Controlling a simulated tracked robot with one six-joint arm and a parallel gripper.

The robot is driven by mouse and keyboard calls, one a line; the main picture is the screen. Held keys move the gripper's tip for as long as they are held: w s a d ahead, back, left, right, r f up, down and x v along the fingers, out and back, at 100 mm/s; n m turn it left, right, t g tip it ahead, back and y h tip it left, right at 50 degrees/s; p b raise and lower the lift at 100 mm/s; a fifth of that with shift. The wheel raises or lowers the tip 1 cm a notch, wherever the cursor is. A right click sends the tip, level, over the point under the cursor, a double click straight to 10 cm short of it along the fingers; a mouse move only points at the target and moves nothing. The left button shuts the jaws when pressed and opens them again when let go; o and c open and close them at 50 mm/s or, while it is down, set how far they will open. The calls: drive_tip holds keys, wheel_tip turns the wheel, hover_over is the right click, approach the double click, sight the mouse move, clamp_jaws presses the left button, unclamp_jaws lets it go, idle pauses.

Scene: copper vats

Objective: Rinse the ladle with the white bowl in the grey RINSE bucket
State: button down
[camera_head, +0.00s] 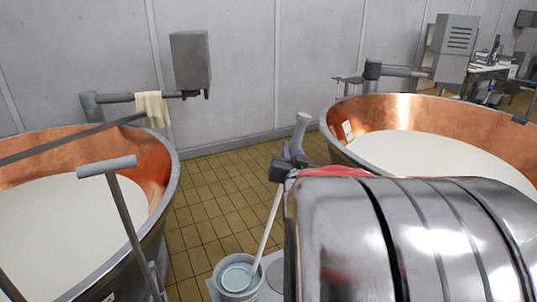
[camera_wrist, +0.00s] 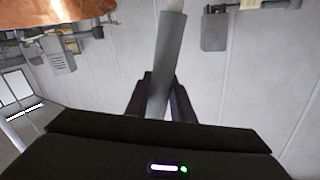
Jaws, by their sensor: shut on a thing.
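My gripper (camera_head: 289,162) is shut on the grey upper handle of the ladle (camera_head: 302,127), left of my shiny arm. In the wrist view the dark fingers (camera_wrist: 163,100) close around the grey handle (camera_wrist: 169,50). The ladle's pale shaft (camera_head: 267,222) slants down and left to a grey bucket (camera_head: 216,272) at the bottom of the head view. A round white bowl shape (camera_head: 238,277) shows inside the bucket's rim, at the lower end of the shaft. How deep it sits and whether it touches the bucket cannot be told. No bucket label is readable.
Copper vats of white liquid stand at left (camera_head: 70,235) and right (camera_head: 445,150). A grey T-handled pole (camera_head: 125,215) stands at the left vat. A cream cloth (camera_head: 152,108) hangs above it. Tiled floor (camera_head: 215,195) is free between the vats.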

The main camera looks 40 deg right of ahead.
wheel_tip(320, 180, up, 14)
idle(0.6)
drive_tip(key=shift+s, duration=0.1)
idle(0.4)
